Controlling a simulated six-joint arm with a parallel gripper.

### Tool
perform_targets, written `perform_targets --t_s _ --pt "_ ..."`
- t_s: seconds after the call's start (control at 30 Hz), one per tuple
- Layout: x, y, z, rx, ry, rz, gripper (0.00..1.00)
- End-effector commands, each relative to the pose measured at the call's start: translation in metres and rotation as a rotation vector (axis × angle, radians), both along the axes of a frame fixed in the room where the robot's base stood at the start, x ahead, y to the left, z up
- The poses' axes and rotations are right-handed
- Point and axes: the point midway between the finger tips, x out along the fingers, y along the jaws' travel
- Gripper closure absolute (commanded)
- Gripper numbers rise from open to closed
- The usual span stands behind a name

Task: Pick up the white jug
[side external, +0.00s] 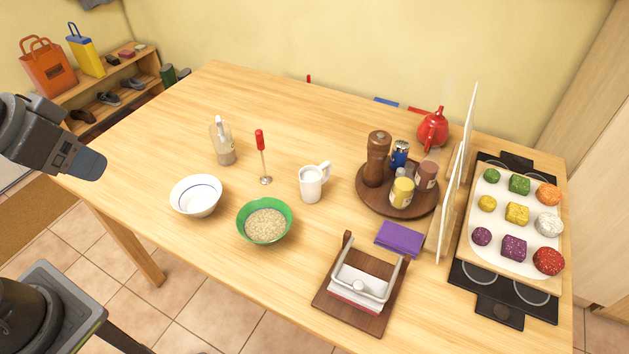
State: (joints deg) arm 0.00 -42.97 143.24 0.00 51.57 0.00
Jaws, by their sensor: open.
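The white jug (311,186) stands upright on the wooden table, near its middle, with its handle towards the upper right of the picture. It stands apart from the things around it. My gripper (90,164) is at the far left of the picture, well away from the jug and near the table's left edge. It is open, and I see nothing held in it. The gap between its fingers is hard to make out from this side.
A bottle (222,143) stands behind. A round tray (411,207) with a pepper mill and jars is right; a napkin holder (330,318) is in front.

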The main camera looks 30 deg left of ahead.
Motion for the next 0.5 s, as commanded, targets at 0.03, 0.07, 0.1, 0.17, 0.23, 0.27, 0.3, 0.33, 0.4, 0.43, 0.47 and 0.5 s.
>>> perform_targets --t_s 0.03,0.07,0.1,0.17,0.23,0.27,0.3,0.33,0.4,0.43,0.47,0.5 --pt "0.0 0.0 0.0 0.0 0.0 0.0 0.37" --pt "0.0 0.0 0.0 0.0 0.0 0.0 0.37" --pt "0.0 0.0 0.0 0.0 0.0 0.0 0.37" --pt "0.0 0.0 0.0 0.0 0.0 0.0 0.37" --pt "0.0 0.0 0.0 0.0 0.0 0.0 0.37" --pt "0.002 0.0 0.001 0.0 0.001 0.001 0.37" --pt "0.004 -0.001 0.003 0.0 0.002 0.002 0.37" --pt "0.008 -0.001 0.005 -0.001 0.006 0.004 0.37" --pt "0.02 -0.002 0.011 -0.001 0.015 0.012 0.37" --pt "0.028 -0.003 0.015 -0.002 0.02 0.016 0.37" --pt "0.037 -0.005 0.019 -0.002 0.026 0.021 0.37" --pt "0.05 -0.007 0.024 -0.003 0.034 0.029 0.37"
